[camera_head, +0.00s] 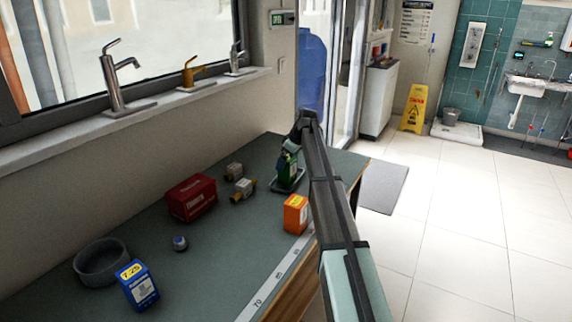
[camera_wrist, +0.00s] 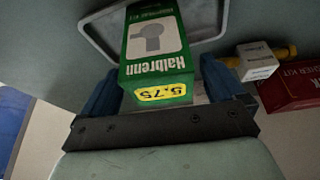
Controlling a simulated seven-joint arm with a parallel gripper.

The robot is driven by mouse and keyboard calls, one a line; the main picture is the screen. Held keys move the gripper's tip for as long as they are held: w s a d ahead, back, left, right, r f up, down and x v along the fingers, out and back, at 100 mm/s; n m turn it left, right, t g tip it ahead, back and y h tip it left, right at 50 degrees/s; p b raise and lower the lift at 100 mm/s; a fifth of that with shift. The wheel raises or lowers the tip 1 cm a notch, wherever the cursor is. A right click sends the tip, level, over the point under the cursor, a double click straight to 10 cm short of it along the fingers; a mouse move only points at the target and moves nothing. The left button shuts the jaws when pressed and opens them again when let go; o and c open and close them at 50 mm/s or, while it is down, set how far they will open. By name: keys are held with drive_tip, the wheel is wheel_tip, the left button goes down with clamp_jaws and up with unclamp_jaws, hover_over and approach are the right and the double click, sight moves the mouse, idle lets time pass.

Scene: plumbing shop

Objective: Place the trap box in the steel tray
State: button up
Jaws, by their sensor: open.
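The trap box (camera_head: 288,167) appears to be the green carton. In the wrist view the green carton (camera_wrist: 157,60) carries a grey fitting picture, the name Halbrenn and a yellow 5.75 label. It stands in the steel tray (camera_head: 290,187), a shallow tray near the far end of the bench. The tray rim also shows in the wrist view (camera_wrist: 97,38). My gripper (camera_head: 290,154) is over the carton with its blue fingers (camera_wrist: 160,92) on either side of it. The jaws are open. The carton's base is partly hidden.
The wall and window sill (camera_head: 150,106) lie left.

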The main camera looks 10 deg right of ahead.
drive_tip(key=v, duration=1)
